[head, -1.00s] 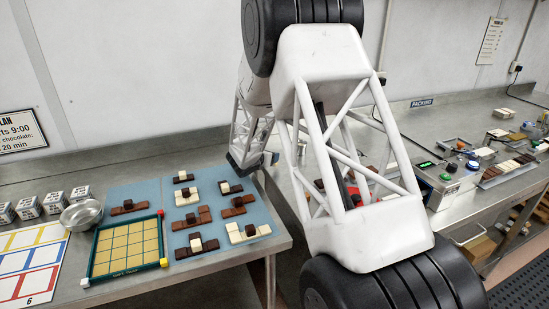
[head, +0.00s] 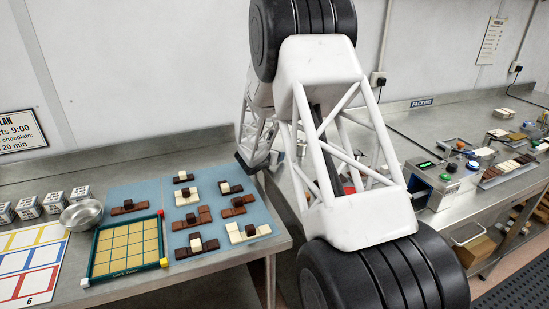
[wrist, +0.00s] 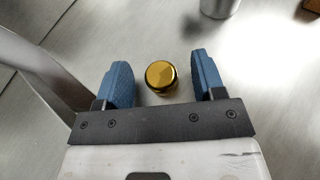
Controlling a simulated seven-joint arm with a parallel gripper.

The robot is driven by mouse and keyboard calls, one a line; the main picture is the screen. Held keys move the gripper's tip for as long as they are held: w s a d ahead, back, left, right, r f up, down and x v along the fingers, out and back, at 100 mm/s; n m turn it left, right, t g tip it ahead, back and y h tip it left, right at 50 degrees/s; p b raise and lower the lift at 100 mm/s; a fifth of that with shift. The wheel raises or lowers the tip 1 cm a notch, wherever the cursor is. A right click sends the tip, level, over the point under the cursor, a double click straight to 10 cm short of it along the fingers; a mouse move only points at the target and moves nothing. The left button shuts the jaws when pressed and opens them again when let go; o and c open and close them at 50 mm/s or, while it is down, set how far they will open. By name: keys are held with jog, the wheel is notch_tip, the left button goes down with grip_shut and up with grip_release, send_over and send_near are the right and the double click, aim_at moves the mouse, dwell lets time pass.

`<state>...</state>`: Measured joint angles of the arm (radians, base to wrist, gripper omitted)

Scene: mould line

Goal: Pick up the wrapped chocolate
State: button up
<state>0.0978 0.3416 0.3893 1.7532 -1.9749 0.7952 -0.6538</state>
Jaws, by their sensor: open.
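A round gold-wrapped chocolate (wrist: 161,76) stands on the grey steel surface in the wrist view. My gripper (wrist: 163,72) is open, with one blue finger on each side of it. The chocolate lies between the fingers, with a small gap on the left and a gap on the right. I cannot tell how far the fingertips are above the surface. In the head view my arm hides the chocolate and the gripper fingers.
A metal cup (wrist: 218,6) stands beyond the right finger in the wrist view. In the head view, chocolate pieces lie on a blue mat (head: 140,194) at left, beside a green-framed grid tray (head: 125,271). A control box (head: 437,182) stands at right.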

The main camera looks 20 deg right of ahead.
jog(key=shift+c, duration=0.2)
jog(key=c, duration=1)
jog(key=shift+o, duration=0.2)
jog(key=shift+r, duration=0.1)
jog(key=shift+r, duration=0.65)
notch_tip(320, 180, up, 2)
jog(key=shift+r, duration=0.1)
jog(key=s+a, duration=0.1)
jog(key=s, duration=0.4)
jog(key=s+a+r, duration=0.1)
jog(key=s, duration=0.4)
jog(key=s+a, duration=0.1)
jog(key=s, duration=0.4)
jog(key=shift+s+a+r, duration=0.15)
jog(key=shift+s+a, duration=0.15)
jog(key=shift+s, duration=0.05)
